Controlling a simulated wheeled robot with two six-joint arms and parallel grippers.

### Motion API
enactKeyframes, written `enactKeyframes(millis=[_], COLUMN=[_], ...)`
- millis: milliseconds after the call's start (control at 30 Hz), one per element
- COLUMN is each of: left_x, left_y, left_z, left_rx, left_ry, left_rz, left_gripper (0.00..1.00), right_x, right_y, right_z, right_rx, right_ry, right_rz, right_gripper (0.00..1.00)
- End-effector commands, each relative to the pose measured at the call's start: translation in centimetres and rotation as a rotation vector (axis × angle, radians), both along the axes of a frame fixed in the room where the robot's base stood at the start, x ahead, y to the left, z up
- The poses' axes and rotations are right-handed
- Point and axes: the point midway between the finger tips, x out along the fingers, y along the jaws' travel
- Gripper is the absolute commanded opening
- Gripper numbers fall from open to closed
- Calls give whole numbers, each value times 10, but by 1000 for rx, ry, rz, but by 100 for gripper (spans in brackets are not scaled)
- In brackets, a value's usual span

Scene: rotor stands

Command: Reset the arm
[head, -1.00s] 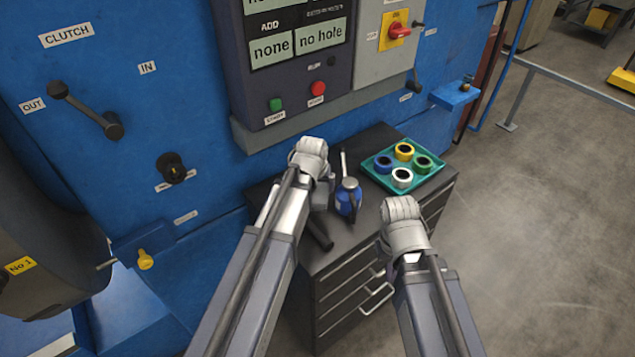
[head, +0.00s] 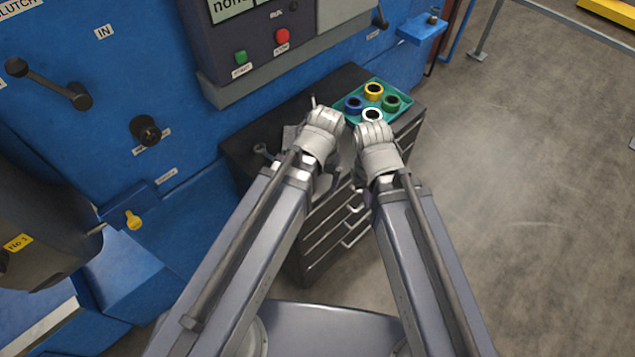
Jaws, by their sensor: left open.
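My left arm comes in from the lower left, and its wrist hangs over the front of the dark drawer cabinet (head: 345,82). My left gripper (head: 326,184) is mostly hidden below that wrist; it is open, with nothing seen in it. My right arm comes in from the lower right, its wrist close beside the left one. My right gripper (head: 362,186) is largely hidden behind its own wrist, so its jaws cannot be made out. The two wrists are near each other but appear apart.
A teal tray (head: 404,116) with several coloured rings stands on the cabinet just beyond my wrists. A grey tool (head: 263,151) lies on the cabinet top at left. The blue machine (head: 110,75) with levers and buttons fills the left. Open floor (head: 520,190) lies right.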

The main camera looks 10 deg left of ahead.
Motion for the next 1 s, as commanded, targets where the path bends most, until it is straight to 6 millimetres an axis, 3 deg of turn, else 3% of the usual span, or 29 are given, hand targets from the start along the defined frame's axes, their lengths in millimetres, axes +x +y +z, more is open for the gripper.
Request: enactKeyframes(millis=[33, 133, 533, 1000], left_x=[-19, -36, -38, -37], left_y=[-6, -11, -12, -12], left_z=[0, 0, -4, -90], left_rx=[13, 29, 33, 34], left_ry=[31, 69, 79, 79], left_rz=[-36, -70, -77, -85], left_gripper=[91, 91, 91, 91], right_x=[0, 0, 0, 0], right_y=[0, 0, 0, 0], right_z=[0, 0, -5, -91], right_rx=[0, 0, 0, -2], right_ry=[0, 0, 0, 0], right_rz=[0, 0, 1, 9], right_gripper=[0, 0, 0, 0])
